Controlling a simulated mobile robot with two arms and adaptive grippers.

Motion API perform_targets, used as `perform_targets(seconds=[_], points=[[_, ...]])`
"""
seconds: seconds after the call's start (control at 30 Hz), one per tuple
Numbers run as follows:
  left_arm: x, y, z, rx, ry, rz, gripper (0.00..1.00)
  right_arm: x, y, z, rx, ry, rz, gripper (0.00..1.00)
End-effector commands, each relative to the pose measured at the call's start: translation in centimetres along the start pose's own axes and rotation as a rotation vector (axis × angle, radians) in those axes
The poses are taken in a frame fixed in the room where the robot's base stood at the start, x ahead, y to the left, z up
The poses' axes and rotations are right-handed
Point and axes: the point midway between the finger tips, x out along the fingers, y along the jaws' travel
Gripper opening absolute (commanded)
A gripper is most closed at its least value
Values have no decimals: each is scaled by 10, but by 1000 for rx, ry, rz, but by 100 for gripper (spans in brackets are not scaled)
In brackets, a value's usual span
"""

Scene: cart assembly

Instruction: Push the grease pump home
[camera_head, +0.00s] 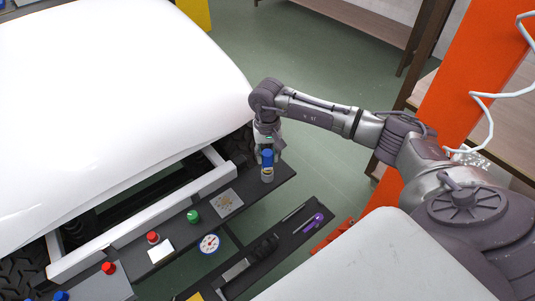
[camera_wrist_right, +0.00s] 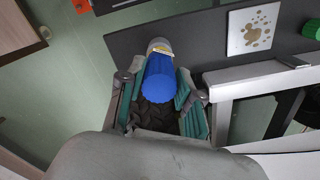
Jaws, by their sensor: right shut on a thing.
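The grease pump (camera_head: 267,159), a small cylinder with a blue top and a pale grey lower body, stands upright at the right end of the dark shelf along the cart's front. My left gripper is out of view.
The dark shelf (camera_head: 180,235) also carries a speckled plate (camera_head: 226,203), a green knob (camera_head: 193,216), a gauge (camera_head: 209,243) and red knobs. The white cart body (camera_head: 120,90) is close on the left. A lower tray (camera_head: 285,235) holds tools, including a purple-handled one (camera_head: 314,222).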

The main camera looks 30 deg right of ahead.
Motion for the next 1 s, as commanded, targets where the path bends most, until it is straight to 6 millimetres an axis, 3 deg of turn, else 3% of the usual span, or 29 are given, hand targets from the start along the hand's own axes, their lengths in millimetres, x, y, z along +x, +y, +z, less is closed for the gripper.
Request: perform_targets(seconds=[0.3,0.33,0.5,0.83,1.0], points=[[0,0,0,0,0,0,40,0,0,0,0,1,0,0],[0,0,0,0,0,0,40,0,0,0,0,1,0,40],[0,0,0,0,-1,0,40,0,0,0,0,1,0,64],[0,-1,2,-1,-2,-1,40,-2,0,0,0,0,1,64],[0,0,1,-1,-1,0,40,-26,0,-2,-1,5,0,64]])
